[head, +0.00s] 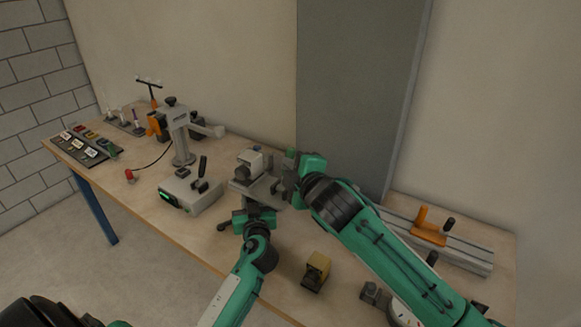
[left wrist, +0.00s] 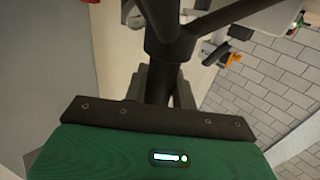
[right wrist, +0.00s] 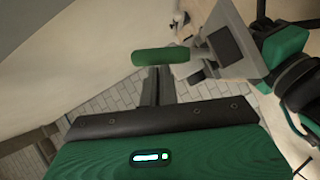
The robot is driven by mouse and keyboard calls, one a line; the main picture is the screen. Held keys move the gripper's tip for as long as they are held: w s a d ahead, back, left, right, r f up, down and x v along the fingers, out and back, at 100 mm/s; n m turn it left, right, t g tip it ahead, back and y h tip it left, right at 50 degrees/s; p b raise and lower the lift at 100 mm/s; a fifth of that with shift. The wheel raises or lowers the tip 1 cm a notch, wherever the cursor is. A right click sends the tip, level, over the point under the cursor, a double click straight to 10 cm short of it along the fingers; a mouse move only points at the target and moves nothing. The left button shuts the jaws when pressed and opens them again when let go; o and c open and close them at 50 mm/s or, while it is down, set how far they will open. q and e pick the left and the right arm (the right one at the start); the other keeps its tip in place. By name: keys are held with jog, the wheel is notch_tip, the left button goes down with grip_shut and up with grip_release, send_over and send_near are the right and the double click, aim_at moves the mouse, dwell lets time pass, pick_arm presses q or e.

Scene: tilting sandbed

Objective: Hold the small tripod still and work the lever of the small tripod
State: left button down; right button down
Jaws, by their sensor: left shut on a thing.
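The small tripod (head: 264,188) stands near the table's middle, with a grey top plate and dark legs. In the left wrist view its dark post and spreading legs (left wrist: 165,25) fill the top. My left gripper (head: 254,212) is shut on the tripod's post, below the plate. The lever's green grip (right wrist: 160,55) lies crosswise just beyond my right fingertips. My right gripper (right wrist: 158,82) has its fingers close together and looks shut, with nothing seen between them. In the head view my right gripper (head: 289,178) is at the right side of the plate; its fingertips are partly hidden.
A grey box (head: 190,192) with a green display stands left of the tripod. A grey stand (head: 180,135) is behind it. A yellow-and-black block (head: 316,270) sits on the table in front. A rail with an orange clamp (head: 428,232) lies at right, behind my right arm.

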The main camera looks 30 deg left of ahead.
jog(key=shift+d, duration=0.1)
jog(key=shift+s+r, duration=0.15)
jog(key=shift+s, duration=0.15)
jog(key=s+a+r+v, duration=0.1)
jog(key=v, duration=1.1)
jog(key=shift+s+r, duration=0.25)
jog(key=shift+s, duration=0.05)
pick_arm(q)
jog(key=c, duration=1.1)
grip_release()
jog(key=shift+o, duration=0.2)
pick_arm(e)
jog(key=shift+a, duration=0.1)
